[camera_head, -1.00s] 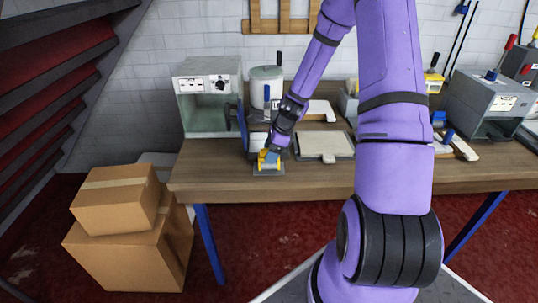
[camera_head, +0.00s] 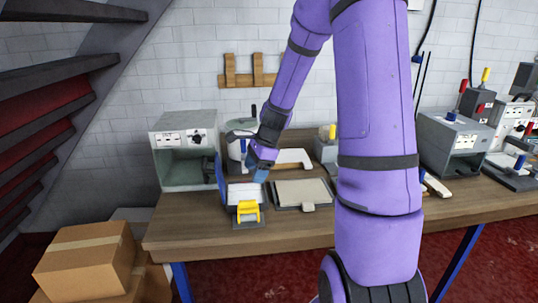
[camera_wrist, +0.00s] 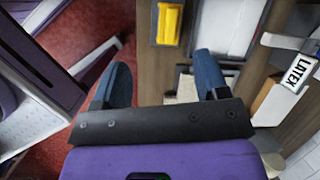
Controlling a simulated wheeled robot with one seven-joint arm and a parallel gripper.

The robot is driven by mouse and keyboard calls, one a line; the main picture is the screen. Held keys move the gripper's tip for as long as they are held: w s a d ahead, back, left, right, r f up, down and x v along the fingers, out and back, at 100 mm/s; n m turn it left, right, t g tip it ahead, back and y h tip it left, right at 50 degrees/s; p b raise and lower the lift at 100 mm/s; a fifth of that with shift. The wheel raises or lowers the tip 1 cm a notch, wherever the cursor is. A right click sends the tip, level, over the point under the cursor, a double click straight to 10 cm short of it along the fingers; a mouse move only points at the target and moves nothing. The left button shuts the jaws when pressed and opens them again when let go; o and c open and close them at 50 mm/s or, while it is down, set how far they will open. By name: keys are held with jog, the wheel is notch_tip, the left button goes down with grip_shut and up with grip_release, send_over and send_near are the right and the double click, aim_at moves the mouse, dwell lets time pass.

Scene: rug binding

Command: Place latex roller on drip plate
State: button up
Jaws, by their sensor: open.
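The yellow roller (camera_head: 248,209), which I take for the latex roller, rests on a small dark grey plate (camera_head: 240,226), apparently the drip plate, near the table's front edge. In the wrist view the yellow roller (camera_wrist: 170,22) lies at the top, beyond the fingertips, with the grey plate partly visible around it. My gripper (camera_head: 258,174) is open and empty, above and behind the roller, apart from it. In the wrist view its two blue fingers (camera_wrist: 160,75) stand wide apart with nothing between them.
A lidded white pot (camera_head: 238,140) stands behind my gripper, and a grey open-fronted machine (camera_head: 183,150) stands to the left. A pale board (camera_head: 301,192) lies right of the roller. Cardboard boxes (camera_head: 85,262) stand on the floor, front left.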

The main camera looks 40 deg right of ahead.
jog(key=s+a+r+n+t+h, duration=0.1)
jog(key=s+a+r+n, duration=0.6)
jog(key=s+r+n, duration=0.15)
jog(key=s+a+r+n+t+h, duration=0.1)
jog(key=s+a+r+n+h, duration=0.1)
jog(key=s+a+r+n, duration=0.65)
jog(key=s+d+r+n, duration=0.1)
jog(key=s+r+n, duration=0.3)
jog(key=s, duration=0.3)
jog(key=shift+r+n+t, duration=0.15)
jog(key=shift+n+t, duration=0.25)
jog(key=shift+d, duration=0.1)
